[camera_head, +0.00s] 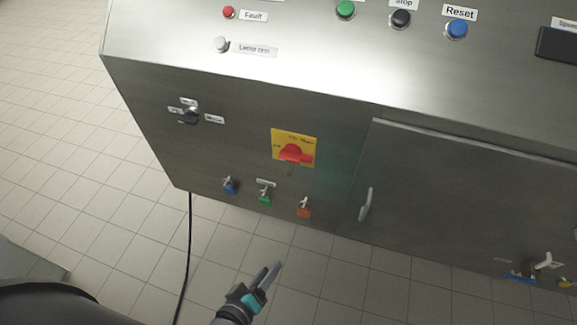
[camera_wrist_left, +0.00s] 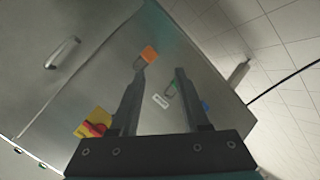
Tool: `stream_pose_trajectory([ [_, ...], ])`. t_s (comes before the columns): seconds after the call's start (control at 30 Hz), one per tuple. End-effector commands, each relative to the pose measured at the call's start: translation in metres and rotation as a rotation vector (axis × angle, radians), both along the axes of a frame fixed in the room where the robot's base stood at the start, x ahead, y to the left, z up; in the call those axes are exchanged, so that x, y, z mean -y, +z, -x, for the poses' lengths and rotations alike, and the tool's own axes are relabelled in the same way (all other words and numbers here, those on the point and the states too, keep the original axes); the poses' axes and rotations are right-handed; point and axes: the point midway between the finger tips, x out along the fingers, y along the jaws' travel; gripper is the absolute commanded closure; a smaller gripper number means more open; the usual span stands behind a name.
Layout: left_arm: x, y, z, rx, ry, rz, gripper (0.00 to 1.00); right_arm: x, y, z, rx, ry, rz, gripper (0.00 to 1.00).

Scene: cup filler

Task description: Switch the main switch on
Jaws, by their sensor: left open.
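The main switch (camera_head: 294,152) is a red rotary handle on a yellow plate, on the front of the steel cabinet. In the left wrist view the red handle (camera_wrist_left: 95,129) shows at the lower left, partly behind a finger of my gripper. The handle looks roughly level in the head view; I cannot read its position marks. My left gripper (camera_head: 270,271) is open and empty, below and in front of the cabinet, apart from the switch. Its two fingers (camera_wrist_left: 155,82) also show in the left wrist view. My right gripper is not in view.
Blue (camera_head: 230,186), green (camera_head: 265,197) and orange (camera_head: 304,207) valves sit below the switch. A black selector (camera_head: 189,115) is to the left. A door handle (camera_head: 365,204) sticks out at the right. A black cable (camera_head: 188,245) hangs at the left. The tiled floor in front is clear.

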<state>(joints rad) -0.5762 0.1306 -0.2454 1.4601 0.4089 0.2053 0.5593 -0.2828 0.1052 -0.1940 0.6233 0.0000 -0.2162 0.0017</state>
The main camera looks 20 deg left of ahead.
Motion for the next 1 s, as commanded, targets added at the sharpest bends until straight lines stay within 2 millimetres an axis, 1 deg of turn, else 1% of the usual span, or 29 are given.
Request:
stream_pose_trajectory([
  [0.03, 0.002, 0.024, -0.01, 0.071, 0.055, 0.092, 0.54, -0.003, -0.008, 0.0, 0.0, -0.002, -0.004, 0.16],
  [0.07, 0.002, 0.039, -0.016, 0.11, 0.087, 0.149, 0.54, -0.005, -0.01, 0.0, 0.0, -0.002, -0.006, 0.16],
  [0.1, 0.002, 0.06, -0.022, 0.159, 0.127, 0.223, 0.54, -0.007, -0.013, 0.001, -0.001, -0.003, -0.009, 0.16],
  [0.2, -0.001, 0.106, -0.032, 0.267, 0.208, 0.394, 0.54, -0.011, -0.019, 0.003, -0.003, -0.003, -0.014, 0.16],
  [0.3, -0.005, 0.142, -0.037, 0.345, 0.263, 0.527, 0.54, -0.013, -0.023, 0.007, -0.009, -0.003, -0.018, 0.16],
  [0.4, -0.009, 0.165, -0.038, 0.393, 0.297, 0.615, 0.54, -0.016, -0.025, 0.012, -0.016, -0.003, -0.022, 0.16],
  [0.5, -0.011, 0.177, -0.04, 0.418, 0.314, 0.66, 0.54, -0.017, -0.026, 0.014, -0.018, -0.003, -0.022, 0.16],
  [0.57, -0.011, 0.18, -0.044, 0.425, 0.317, 0.67, 0.54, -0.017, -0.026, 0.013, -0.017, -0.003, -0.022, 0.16],
  [0.67, -0.011, 0.181, -0.055, 0.429, 0.318, 0.673, 0.54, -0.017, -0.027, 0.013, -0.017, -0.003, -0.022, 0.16],
  [0.87, -0.01, 0.181, -0.09, 0.429, 0.317, 0.67, 0.54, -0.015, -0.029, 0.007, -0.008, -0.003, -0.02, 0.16],
  [1.0, -0.009, 0.18, -0.116, 0.427, 0.318, 0.67, 0.54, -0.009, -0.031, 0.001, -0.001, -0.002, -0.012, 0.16],
])
